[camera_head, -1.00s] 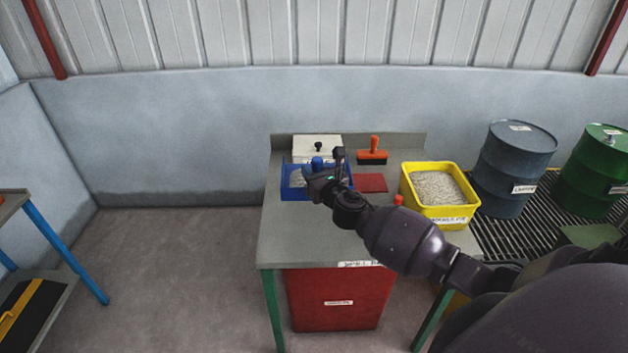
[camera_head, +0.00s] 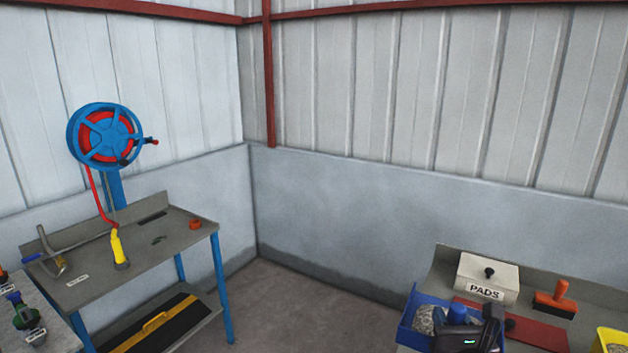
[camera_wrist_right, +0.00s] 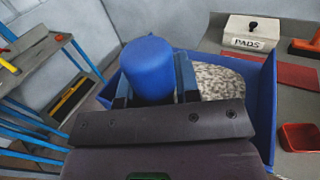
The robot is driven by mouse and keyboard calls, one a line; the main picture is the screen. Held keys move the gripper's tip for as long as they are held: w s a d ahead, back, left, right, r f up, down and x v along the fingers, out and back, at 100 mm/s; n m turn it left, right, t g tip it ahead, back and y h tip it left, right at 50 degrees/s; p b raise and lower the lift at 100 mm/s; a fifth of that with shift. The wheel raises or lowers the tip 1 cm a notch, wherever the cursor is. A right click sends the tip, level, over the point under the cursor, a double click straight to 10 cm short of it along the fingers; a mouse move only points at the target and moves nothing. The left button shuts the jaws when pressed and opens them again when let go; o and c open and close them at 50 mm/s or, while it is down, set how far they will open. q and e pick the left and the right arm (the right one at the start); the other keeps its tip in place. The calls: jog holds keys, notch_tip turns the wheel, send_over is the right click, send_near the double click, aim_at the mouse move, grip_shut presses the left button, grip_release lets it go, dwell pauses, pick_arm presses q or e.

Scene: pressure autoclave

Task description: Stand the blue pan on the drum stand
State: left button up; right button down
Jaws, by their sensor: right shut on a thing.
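The blue pan (camera_head: 409,318) holds speckled grey granules and is at the lower right of the head view, at the left end of the workbench. My right gripper (camera_head: 458,322) is at the pan, partly cut off by the picture's lower edge. In the right wrist view my right gripper (camera_wrist_right: 153,82) is shut on the upright blue grip of the blue pan (camera_wrist_right: 266,105). The pan looks level. I cannot tell whether its underside touches the bench. My left gripper and the drum stand are out of view.
A white PADS box (camera_head: 488,275), an orange-handled brush (camera_head: 556,300), a red mat (camera_head: 540,326) and a yellow bin (camera_head: 610,340) are on the workbench. A second bench (camera_head: 150,250) with a hose reel (camera_head: 104,137) stands left. Floor between the benches is clear.

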aim_at(425, 337)
jog(key=shift+n+y, duration=0.3)
jog(key=shift+y, duration=0.2)
jog(key=s+a+f, duration=0.1)
jog(key=s, duration=0.1)
jog(key=s+a+f, duration=0.1)
jog(key=s+a, duration=0.1)
jog(key=s+a+f+b, duration=0.1)
jog(key=s, duration=0.1)
jog(key=shift+a+f, duration=0.25)
